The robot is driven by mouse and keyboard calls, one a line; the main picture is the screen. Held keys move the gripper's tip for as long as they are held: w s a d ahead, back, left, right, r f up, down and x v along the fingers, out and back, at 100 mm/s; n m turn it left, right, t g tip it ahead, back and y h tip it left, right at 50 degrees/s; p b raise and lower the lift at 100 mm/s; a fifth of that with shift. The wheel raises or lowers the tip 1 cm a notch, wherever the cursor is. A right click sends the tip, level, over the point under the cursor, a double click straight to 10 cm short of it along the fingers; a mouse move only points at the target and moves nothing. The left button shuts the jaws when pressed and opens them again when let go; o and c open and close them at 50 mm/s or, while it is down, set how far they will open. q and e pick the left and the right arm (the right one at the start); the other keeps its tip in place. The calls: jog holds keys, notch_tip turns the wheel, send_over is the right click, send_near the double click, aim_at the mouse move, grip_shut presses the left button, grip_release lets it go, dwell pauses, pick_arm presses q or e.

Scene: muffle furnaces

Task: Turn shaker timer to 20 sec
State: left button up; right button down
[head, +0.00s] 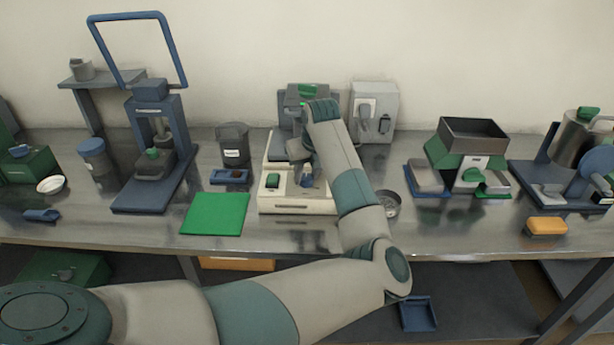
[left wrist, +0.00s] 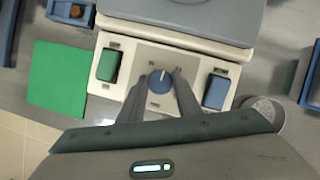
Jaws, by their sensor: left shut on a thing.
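The shaker (head: 297,205) is a cream box with a grey top, in the middle of the bench. Its front panel (left wrist: 133,55) carries a green switch (left wrist: 108,65) at left, a blue switch (left wrist: 216,92) at right and a round blue timer knob (left wrist: 160,79) between them. The knob has a white pointer line, roughly toward the shaker's back; the small scale marks around it are too small to read. My left gripper (left wrist: 160,86) is shut on the knob, one finger on each side. In the head view my left arm hides part of the shaker.
A green mat (head: 215,213) lies left of the shaker. A round grey dish (head: 387,204) stands close at its right. A blue press (head: 152,150) stands farther left, and a green and grey hopper device (head: 467,155) farther right.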

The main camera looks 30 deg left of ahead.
pick_arm(q)
jog(key=m+t+h+b, duration=0.1)
jog(key=m+b, duration=0.1)
jog(key=m, duration=0.2)
jog(key=shift+a+f, duration=0.1)
jog(key=shift+s+m+t+h+b, duration=0.1)
jog(key=shift+m+t+h+b, duration=0.4)
jog(key=shift+m+b, duration=0.7)
pick_arm(e)
jog(key=s+d+f+g+h, duration=0.1)
jog(key=s+d+f+g, duration=0.1)
jog(key=d+f+g, duration=0.1)
jog(key=shift+s+d+f+p, duration=0.25)
jog(key=shift+s+d+p, duration=0.1)
jog(key=shift+d, duration=0.25)
pick_arm(q)
jog(key=shift+m, duration=0.3)
jog(key=o, duration=1.1)
jog(key=shift+c, duration=0.2)
jog(key=shift+r, duration=0.2)
